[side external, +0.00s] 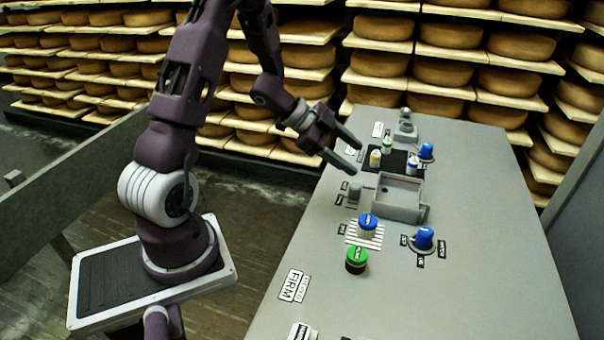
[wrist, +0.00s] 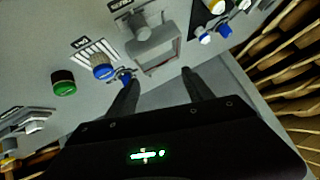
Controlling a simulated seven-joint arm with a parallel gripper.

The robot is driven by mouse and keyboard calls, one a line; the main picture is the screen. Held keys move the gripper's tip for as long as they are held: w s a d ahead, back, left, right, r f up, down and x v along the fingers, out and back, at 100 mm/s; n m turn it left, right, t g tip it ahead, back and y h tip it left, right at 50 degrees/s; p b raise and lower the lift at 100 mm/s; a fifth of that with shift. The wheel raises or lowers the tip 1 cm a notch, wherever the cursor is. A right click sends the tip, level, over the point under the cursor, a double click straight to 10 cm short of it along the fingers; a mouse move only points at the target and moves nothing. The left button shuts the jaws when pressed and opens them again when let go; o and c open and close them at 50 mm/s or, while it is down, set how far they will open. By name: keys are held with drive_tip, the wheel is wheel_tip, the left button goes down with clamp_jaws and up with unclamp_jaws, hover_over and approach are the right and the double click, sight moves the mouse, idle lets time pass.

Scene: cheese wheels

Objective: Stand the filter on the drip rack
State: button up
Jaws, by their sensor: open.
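My gripper (side external: 355,159) is open and empty, held above the far half of the bench; its two fingers also show in the wrist view (wrist: 158,77). A white striped rack (side external: 376,241), seemingly the drip rack, lies flat on the bench; its stripes show in the wrist view (wrist: 82,52). A blue-topped cylinder (side external: 368,221) with a pale ribbed body stands upright at the rack, covering part of it; it shows in the wrist view (wrist: 103,70). A green-topped dark cylinder (side external: 357,257) stands just in front of the rack. I cannot tell which piece is the filter.
A grey open-topped box (side external: 400,195) stands behind the rack. A blue knob-like piece (side external: 424,238) is at right. A black mat (side external: 401,155) with several small bottles lies farther back. A grey fixture (side external: 405,127) stands at the far end. The bench's right side is clear.

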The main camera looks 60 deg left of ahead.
wheel_tip(320, 180, up, 13)
drive_tip(key=n+t+y, duration=0.1)
drive_tip(key=n+y, duration=0.3)
drive_tip(key=y, duration=0.3)
drive_tip(key=s+d+r+n+y, duration=0.2)
drive_tip(key=s+r+n, duration=0.1)
drive_tip(key=s+r, duration=0.15)
drive_tip(key=s+d+f+n+g+h, duration=0.1)
drive_tip(key=s+d+g+h, duration=0.1)
drive_tip(key=s+d, duration=0.4)
drive_tip(key=s+d+f+n+g+h, duration=0.1)
drive_tip(key=s+d, duration=0.6)
drive_tip(key=s, duration=0.7)
drive_tip(key=shift+s+n+g+h, duration=0.4)
drive_tip(key=shift+n+g+h, duration=0.2)
drive_tip(key=shift+g, duration=0.1)
